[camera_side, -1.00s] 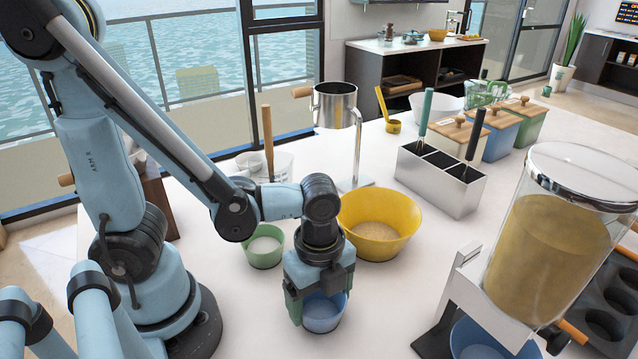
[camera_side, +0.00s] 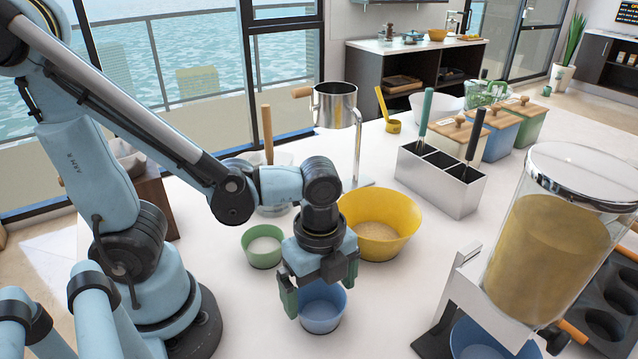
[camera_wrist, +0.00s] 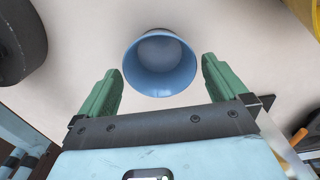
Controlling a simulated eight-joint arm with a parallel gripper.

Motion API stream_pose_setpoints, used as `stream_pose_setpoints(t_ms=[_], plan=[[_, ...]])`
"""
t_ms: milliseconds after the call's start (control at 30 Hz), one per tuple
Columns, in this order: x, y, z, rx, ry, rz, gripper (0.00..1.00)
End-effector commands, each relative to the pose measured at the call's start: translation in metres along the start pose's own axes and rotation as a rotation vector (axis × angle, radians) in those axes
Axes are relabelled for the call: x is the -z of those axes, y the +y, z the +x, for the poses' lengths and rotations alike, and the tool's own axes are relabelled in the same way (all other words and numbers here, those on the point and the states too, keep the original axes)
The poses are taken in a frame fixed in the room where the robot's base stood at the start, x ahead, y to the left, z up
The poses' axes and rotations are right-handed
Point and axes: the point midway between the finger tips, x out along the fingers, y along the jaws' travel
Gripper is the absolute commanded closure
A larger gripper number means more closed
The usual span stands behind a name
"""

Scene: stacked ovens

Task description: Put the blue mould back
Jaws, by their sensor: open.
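The blue mould (camera_side: 322,312) is a small round blue bowl standing upright on the white counter. In the wrist view the mould (camera_wrist: 160,65) is seen from above, looks empty, and has clear gaps to both green fingers. My gripper (camera_side: 320,288) is open just above the mould, pointing down, with one finger to each side. In the wrist view my gripper (camera_wrist: 160,80) holds nothing. Part of the mould's far rim is hidden by the gripper in the side view.
A green bowl (camera_side: 263,249) and a yellow bowl (camera_side: 380,248) stand close behind. Another blue bowl (camera_side: 485,342) sits under the grain dispenser (camera_side: 550,245) at right. A steel utensil holder (camera_side: 437,180) is farther back. Counter left of the dispenser is clear.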

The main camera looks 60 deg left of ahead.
Motion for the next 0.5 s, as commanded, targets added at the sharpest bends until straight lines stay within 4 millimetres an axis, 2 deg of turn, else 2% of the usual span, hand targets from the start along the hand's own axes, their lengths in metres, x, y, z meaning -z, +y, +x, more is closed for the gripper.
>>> stream_pose_setpoints(t_ms=[500], plan=[[0.0,0.0,-0.058,0.0,0.0,0.0,0.0]])
